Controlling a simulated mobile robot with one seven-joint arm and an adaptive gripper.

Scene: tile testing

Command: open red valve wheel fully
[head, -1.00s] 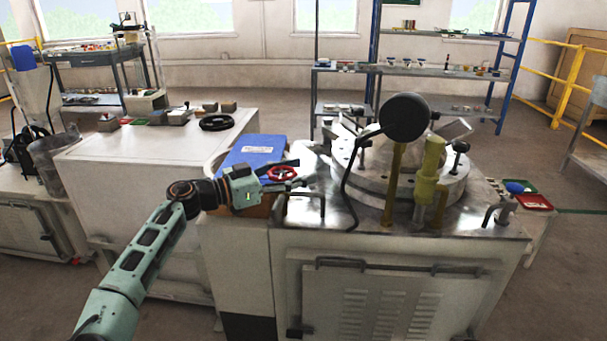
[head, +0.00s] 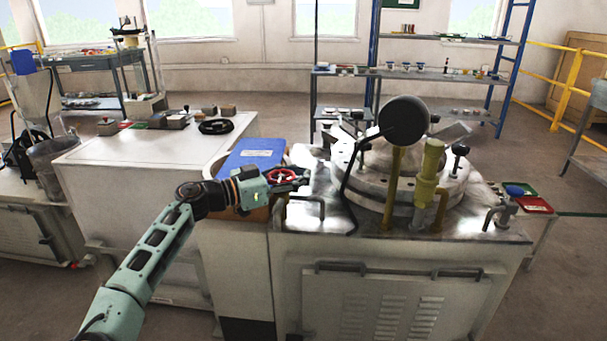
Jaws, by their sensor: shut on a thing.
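The red valve wheel (head: 279,175) sits at the left edge of the metal machine top, just right of the blue binder. My gripper (head: 291,180) reaches it from the left, with its fingers at the wheel's right and near side. The gripper is shut on the wheel's rim. The gripper body and fingers hide part of the wheel, and the exact contact is small in the picture.
A bent metal pipe (head: 312,205) stands close to the right of the gripper. A blue binder (head: 254,157) lies just behind the wrist. A round machine with a black disc (head: 404,120) stands to the right. A white cabinet (head: 140,155) is on the left.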

